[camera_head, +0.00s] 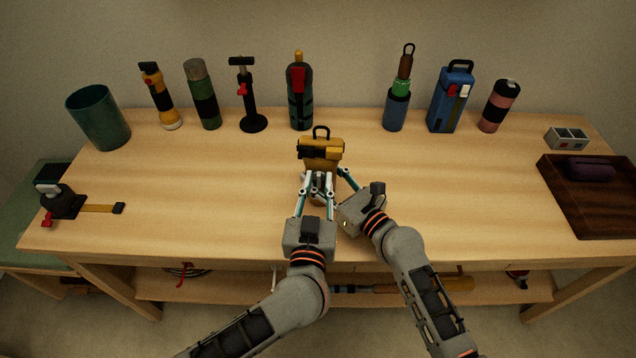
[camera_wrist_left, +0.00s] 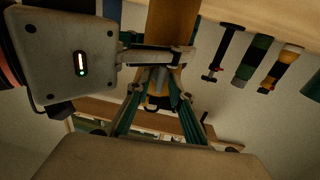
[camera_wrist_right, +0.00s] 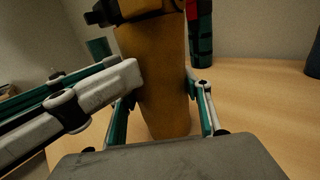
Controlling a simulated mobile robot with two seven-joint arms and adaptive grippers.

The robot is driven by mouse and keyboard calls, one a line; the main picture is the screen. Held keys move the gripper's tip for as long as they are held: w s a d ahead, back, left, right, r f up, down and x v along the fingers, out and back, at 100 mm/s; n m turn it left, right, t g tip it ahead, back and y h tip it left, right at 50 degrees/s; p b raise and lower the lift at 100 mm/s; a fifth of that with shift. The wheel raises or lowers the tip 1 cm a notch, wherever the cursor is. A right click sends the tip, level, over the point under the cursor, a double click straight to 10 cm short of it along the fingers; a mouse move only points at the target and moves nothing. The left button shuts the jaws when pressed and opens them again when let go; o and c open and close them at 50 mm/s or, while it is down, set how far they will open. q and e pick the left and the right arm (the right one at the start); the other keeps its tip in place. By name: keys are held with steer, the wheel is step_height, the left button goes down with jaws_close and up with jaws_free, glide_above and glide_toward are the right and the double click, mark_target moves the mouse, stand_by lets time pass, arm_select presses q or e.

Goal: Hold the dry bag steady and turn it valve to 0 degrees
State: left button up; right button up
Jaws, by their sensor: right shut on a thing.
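The yellow-orange dry bag (camera_head: 322,160) stands upright near the middle of the table, with a black handle and dark buckle at its top. Its lower front is mostly hidden by my grippers. My right gripper (camera_head: 335,183) is shut on the bag's body; in the right wrist view its fingers lie on both sides of the bag (camera_wrist_right: 155,85). My left gripper (camera_head: 318,180) is close in front of the bag, its fingers converging near it; I cannot tell whether they grip anything. The bag also shows in the left wrist view (camera_wrist_left: 172,22). I cannot make out the valve or its angle.
A row of bottles, flashlights and a blue box (camera_head: 446,105) stands along the back. A green cup (camera_head: 99,118) is at back left, a black clamp-like tool (camera_head: 62,202) at left. A brown tray (camera_head: 605,212) with a purple item sits at right. Table between is bare.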

arm_select(q)
jaws_close()
steer(key=shift+n, duration=0.3)
steer(key=shift+a+f+n, duration=0.1)
steer(key=shift+n, duration=3.8)
steer(key=shift+f+n, duration=0.1)
steer(key=shift+n, duration=3.8)
steer(key=shift+s, duration=0.1)
